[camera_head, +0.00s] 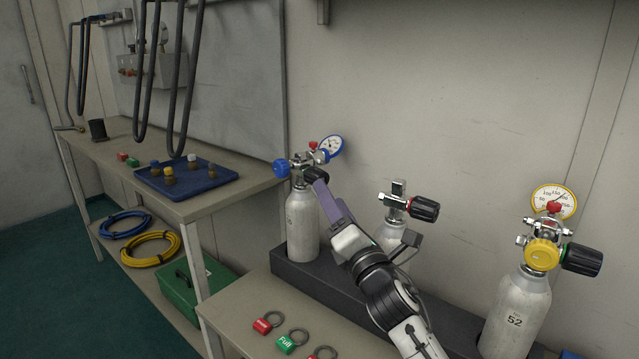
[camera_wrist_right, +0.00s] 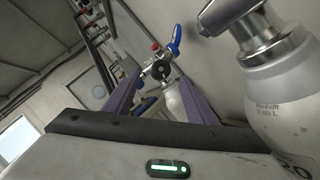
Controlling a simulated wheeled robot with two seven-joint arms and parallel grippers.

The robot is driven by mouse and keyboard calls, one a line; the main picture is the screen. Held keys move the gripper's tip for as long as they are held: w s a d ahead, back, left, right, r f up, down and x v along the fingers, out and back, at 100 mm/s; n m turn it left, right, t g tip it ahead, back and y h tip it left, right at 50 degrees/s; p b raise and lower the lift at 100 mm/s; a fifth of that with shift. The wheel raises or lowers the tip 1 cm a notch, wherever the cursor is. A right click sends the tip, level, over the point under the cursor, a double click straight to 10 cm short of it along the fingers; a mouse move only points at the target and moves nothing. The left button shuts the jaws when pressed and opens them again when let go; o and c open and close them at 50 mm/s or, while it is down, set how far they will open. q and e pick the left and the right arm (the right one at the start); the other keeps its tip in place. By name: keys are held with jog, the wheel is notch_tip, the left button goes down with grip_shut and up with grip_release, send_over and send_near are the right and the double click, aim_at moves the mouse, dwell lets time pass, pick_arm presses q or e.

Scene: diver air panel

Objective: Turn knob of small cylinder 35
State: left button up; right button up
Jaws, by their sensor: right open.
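A small white cylinder (camera_head: 302,222) stands at the left of the black rack, with a blue regulator (camera_head: 281,168) and a blue-rimmed gauge (camera_head: 331,146). I cannot read its number. Its black knob (camera_head: 315,174) faces my right gripper (camera_head: 322,186), whose purple fingers reach toward it from the right. In the right wrist view the black knob (camera_wrist_right: 161,70) shows between the ends of the two open fingers (camera_wrist_right: 158,82); I cannot tell whether they touch it. The cylinder's white body (camera_wrist_right: 175,102) is partly hidden behind a finger. My left gripper is not in view.
A middle cylinder (camera_head: 390,232) with a black knob (camera_head: 424,208) stands close beside my right arm. Cylinder 52 (camera_head: 512,319) with a yellow regulator stands at the right. The black rack (camera_head: 300,277) holds them. Tags lie in front, including a green one (camera_head: 286,344).

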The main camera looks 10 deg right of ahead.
aim_at(317, 177)
jog(key=b+x, duration=0.1)
jog(key=x, duration=0.6)
jog(key=shift+w, duration=0.35)
jog(key=shift+r, duration=0.1)
jog(key=c, duration=1)
